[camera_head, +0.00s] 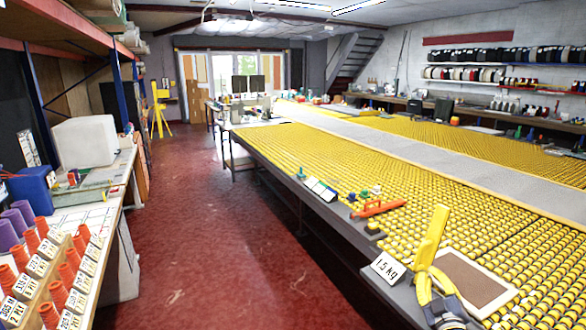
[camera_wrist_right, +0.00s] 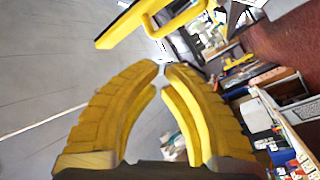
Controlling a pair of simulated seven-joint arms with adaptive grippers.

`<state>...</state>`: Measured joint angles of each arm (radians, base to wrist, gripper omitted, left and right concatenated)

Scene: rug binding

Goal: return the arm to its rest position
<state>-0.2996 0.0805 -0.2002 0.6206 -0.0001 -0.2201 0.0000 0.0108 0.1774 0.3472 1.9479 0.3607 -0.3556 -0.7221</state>
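My right gripper (camera_head: 428,266) is at the lower right of the head view, above the near edge of the long table. It is yellow. In the right wrist view its two curved, ribbed fingers (camera_wrist_right: 163,68) rise from the bottom. They are wide apart at the base, with a narrow gap at the tips. Nothing shows held between them. My left gripper is not in the head view, so its state is hidden.
The red floor aisle (camera_head: 215,225) is clear. A left bench holds orange cones (camera_head: 57,293).

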